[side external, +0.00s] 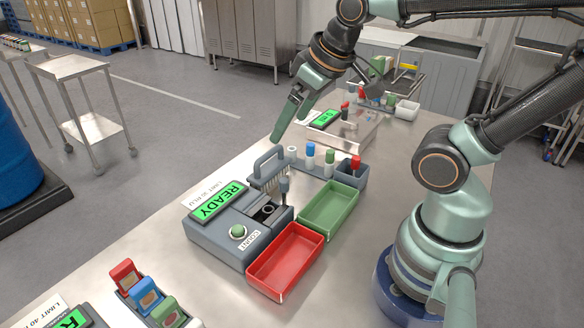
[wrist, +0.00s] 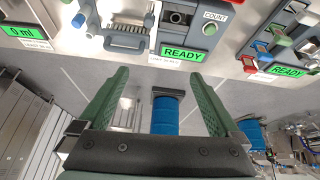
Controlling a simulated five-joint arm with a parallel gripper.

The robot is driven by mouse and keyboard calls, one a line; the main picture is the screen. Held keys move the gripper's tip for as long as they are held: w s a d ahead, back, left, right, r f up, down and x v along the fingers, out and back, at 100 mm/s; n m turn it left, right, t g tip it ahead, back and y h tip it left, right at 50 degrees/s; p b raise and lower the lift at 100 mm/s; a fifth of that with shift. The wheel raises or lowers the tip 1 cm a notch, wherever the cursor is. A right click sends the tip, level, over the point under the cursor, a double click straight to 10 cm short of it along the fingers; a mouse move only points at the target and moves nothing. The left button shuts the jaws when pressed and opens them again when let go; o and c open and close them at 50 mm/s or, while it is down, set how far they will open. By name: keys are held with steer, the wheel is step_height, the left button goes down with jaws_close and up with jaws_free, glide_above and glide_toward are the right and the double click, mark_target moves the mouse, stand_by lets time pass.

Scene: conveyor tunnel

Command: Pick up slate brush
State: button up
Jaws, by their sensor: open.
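The slate brush (side external: 267,162) has a grey looped handle and a row of pale bristles. It stands on the metal table beside the back corner of the counting device with the green READY screen. In the wrist view the brush (wrist: 127,43) lies near the top, above and to the left of the space between my fingers. My gripper (side external: 276,140) has green fingers and hangs just above and behind the brush, apart from it. In the wrist view my gripper (wrist: 160,76) is open, with nothing between its fingers.
The counting device (side external: 218,238) is directly in front of the brush. Blue-, green- and red-capped vials (side external: 310,151) stand close behind and right of it. A green tray (side external: 330,208) and a red tray (side external: 284,262) are on the right. Bare table lies left of the brush.

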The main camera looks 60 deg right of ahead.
steer(key=w+d+f+n+g, duration=0.2)
steer(key=w+d+f+n, duration=0.15)
steer(key=w+n, duration=0.45)
steer(key=n+g, duration=0.1)
steer(key=n, duration=0.8)
glide_toward(270, 168)
steer(key=shift+h, duration=0.3)
steer(key=x, duration=0.9)
steer(key=shift+w+a, duration=0.1)
steer(key=shift+a, duration=0.1)
steer(key=c, duration=1.5)
steer(key=shift+c, duration=0.2)
steer(key=w+v, duration=0.2)
steer(key=v, duration=0.7)
steer(key=w+d+r+v, duration=0.1)
steer(key=w+v, duration=0.1)
steer(key=v, duration=0.8)
steer(key=shift+r, duration=0.25)
